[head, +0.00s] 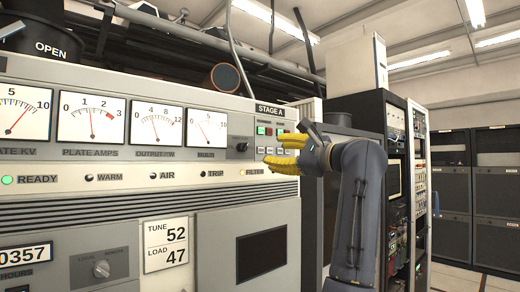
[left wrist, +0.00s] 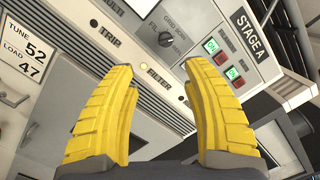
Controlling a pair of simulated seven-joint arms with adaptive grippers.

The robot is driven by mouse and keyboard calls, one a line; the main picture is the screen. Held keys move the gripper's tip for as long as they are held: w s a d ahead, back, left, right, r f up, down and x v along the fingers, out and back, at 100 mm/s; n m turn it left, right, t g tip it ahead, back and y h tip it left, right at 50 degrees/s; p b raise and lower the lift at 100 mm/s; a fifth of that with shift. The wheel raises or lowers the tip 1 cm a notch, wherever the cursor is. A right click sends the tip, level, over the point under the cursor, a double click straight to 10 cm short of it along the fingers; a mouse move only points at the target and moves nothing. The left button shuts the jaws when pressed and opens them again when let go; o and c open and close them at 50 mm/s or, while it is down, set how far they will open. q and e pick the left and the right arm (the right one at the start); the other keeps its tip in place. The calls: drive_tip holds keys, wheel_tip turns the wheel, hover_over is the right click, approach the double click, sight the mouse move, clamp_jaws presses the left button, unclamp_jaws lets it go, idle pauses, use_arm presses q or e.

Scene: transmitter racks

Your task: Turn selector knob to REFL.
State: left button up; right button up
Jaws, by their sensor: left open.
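I cannot read a REFL mark or tell where the knob points. My left gripper (head: 274,150) has yellow ribbed fingers and is open and empty. It is right of the knob in the head view, apart from it. In the left wrist view the gripper (left wrist: 158,68) has its fingers spread below the knob. My right gripper is not in view.
The STAGE A plate (head: 270,110) sits above green and red buttons (head: 263,131), close to my left fingers. Another knob (head: 101,268) is lower left on the panel. A lamp row includes FILTER (head: 243,172). A dark rack (head: 365,110) stands to the right.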

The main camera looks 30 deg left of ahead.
sight(245, 150)
use_arm(q)
drive_tip(key=shift+n+t+h, duration=0.5)
drive_tip(key=shift+t+h, duration=0.1)
drive_tip(key=shift+h, duration=0.2)
drive_tip(key=x, duration=0.5)
drive_tip(key=r+x, duration=0.1)
drive_tip(key=x, duration=0.4)
drive_tip(key=r+x, duration=0.1)
drive_tip(key=x, duration=0.4)
drive_tip(key=shift+a, duration=0.2)
